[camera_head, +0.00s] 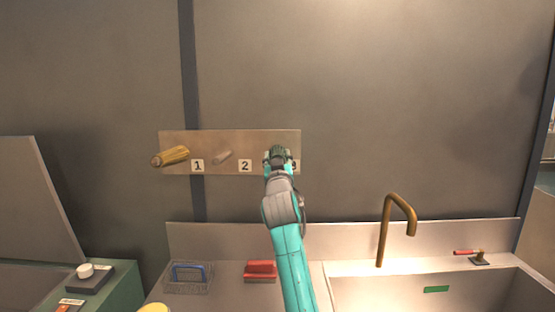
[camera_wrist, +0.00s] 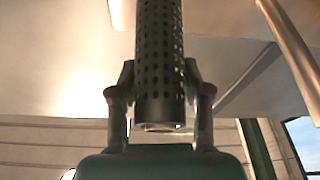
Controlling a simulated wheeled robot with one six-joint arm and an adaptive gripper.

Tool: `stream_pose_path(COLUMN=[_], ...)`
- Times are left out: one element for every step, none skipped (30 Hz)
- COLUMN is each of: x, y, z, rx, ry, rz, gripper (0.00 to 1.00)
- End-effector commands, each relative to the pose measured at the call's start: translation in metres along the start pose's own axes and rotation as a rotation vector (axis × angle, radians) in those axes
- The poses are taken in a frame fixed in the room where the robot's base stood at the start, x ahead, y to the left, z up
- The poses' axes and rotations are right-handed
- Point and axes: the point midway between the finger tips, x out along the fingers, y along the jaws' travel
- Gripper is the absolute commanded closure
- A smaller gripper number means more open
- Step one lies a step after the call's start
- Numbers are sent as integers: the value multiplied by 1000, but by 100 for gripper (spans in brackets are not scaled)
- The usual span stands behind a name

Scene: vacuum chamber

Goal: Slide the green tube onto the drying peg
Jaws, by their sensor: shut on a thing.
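My gripper (camera_wrist: 160,100) is shut on the green tube (camera_wrist: 160,50), a dark perforated cylinder, gripped near its lower end in the wrist view. Its other end runs out of the top of that view. In the head view my gripper (camera_head: 278,160) is in front of the right part of the peg board (camera_head: 225,137), over the third label. The dark tube (camera_head: 279,150) shows there end-on between the fingers. A pale bare peg (camera_head: 222,157) sticks out between labels 1 and 2. Any peg behind my gripper is hidden, so I cannot tell whether the tube is around one.
A yellow tube (camera_head: 171,157) sits at the board's left end. The wall right of the board is clear.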

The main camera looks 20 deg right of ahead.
Motion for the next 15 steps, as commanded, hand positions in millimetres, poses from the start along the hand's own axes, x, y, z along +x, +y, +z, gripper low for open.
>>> stream_pose_path(x=[0,1,1,2,3,4,5,6,6,6,6,6,6,6,6], y=[0,0,0,0,0,0,0,0,0,0,0,0,0,0,0], z=[0,0,0,0,0,1,1,2,2,2,2,2,2,2,2], rx=[0,0,0,0,0,0,0,0,0,0,0,0,0,0,0], ry=[0,0,1,1,1,1,0,0,0,0,0,0,0,0,0], rz=[0,0,0,0,0,0,0,0,0,0,0,0,0,0,0], gripper=[92,92,92,92,92,92,92,92,92,47,39,29,23,23,23])
